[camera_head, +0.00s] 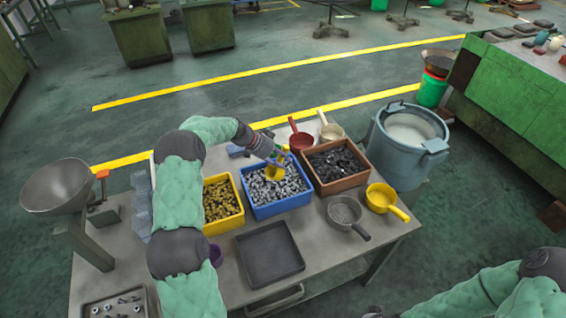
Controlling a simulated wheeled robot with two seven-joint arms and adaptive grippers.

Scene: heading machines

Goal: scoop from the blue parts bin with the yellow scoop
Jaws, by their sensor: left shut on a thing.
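The blue parts bin (283,203) stands in the middle of the table, filled with small silver-grey metal parts (262,188). My left gripper (277,157) reaches over the bin's back part and is shut on the yellow scoop (274,172). The scoop's head hangs low at the parts near the bin's back edge. I cannot tell whether it touches the parts or holds any. My right arm shows at the lower right, but its gripper is out of view.
A yellow bin (222,225) of brassy parts stands left of the blue bin, and a brown bin (340,186) of dark parts right. Red (300,140), cream (331,132), grey (346,210) and yellow (381,197) pans lie around. A dark tray (268,284) lies in front.

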